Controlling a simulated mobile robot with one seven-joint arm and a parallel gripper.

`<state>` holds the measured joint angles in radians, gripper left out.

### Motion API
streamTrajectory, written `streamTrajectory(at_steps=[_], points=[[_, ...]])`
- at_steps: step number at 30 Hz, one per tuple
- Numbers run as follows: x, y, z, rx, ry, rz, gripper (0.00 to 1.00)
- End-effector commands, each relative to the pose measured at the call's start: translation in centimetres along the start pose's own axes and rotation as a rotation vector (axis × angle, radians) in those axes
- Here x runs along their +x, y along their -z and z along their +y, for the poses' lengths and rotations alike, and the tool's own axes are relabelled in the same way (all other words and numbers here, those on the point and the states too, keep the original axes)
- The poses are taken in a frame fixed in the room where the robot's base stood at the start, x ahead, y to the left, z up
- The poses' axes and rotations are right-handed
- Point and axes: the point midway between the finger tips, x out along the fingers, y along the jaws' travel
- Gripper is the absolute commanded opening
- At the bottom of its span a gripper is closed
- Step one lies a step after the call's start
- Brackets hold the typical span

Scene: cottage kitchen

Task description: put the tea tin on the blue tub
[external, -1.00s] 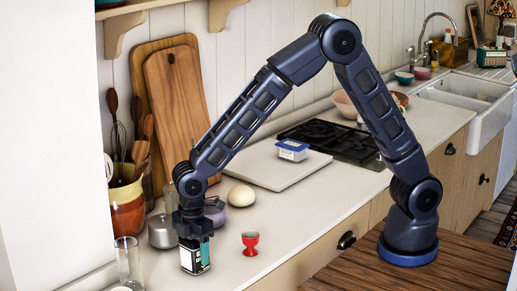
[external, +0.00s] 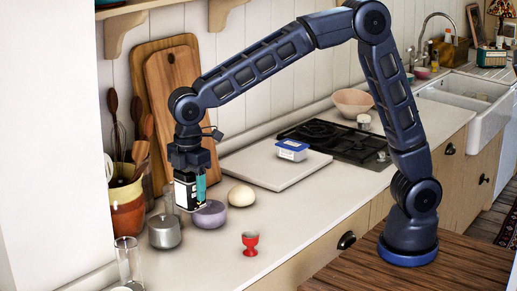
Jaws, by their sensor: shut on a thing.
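My gripper (external: 188,165) is shut on the tea tin (external: 186,193), a small dark tin with a white and teal label. The blue tub (external: 292,150), a small white tub with a blue lid, sits on the white board (external: 272,167) to the right of my gripper. The top of the tin is hidden between the fingers.
A black hob (external: 335,140) lies behind the board. Wooden cutting boards (external: 173,83) lean on the wall.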

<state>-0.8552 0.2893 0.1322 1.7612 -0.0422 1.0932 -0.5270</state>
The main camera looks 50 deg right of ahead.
Motion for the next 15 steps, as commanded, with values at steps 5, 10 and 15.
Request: streamTrajectory(at_steps=[5,10,15], points=[[-0.6,0.0,0.0,0.0,0.0,-0.001,0.3],[-0.7,-0.3,0.4,0.008,0.0,-0.001,0.3],[-0.9,-2.6,3.3,0.066,0.001,-0.004,0.3]])
